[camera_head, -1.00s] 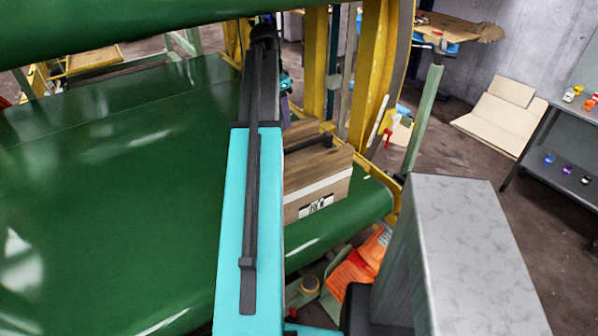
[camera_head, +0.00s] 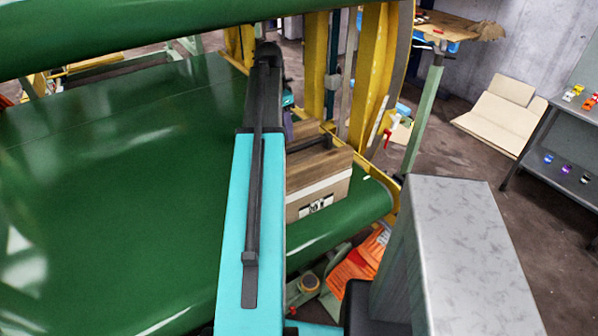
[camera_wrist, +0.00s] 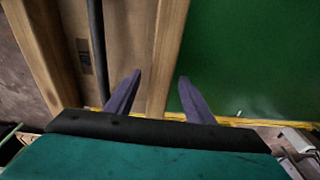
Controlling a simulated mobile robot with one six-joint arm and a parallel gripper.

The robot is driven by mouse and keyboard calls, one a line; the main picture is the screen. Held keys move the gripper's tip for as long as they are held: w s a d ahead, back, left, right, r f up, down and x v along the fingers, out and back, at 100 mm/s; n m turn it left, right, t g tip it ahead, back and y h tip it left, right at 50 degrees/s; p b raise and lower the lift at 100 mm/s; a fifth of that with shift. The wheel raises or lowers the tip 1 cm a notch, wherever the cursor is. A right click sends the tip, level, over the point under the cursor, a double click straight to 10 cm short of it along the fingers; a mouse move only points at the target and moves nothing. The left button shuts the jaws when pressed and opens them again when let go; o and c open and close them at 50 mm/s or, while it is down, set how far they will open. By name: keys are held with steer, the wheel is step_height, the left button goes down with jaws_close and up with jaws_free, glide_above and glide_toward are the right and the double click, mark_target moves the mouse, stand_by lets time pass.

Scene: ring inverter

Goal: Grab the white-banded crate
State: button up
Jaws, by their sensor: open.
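The white-banded crate (camera_head: 320,183) is a wooden box with a pale band around its side and a small dark-and-white label. It sits on the green belt (camera_head: 120,200), partly hidden behind my turquoise arm in the head view. In the wrist view the crate's wooden wall (camera_wrist: 170,55) runs up the picture, with its inside to the left. My gripper (camera_wrist: 158,82) is open, with its two purple fingers apart. The left finger overlaps the crate's inside and the right finger overlaps the green belt, so the wall lies between them in the picture. I cannot tell the remaining height.
Yellow frame posts (camera_head: 372,75) stand just behind the crate. A grey metal block (camera_head: 465,250) stands at the right front. An orange-red item (camera_head: 355,265) lies below the belt. A shelf (camera_head: 565,150) with small coloured objects is far right. The belt left of my arm is clear.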

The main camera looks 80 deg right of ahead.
steer(key=shift+s+f, duration=0.1)
steer(key=shift+f, duration=0.8)
steer(key=shift+c, duration=0.3)
jaws_close()
stand_by(0.9)
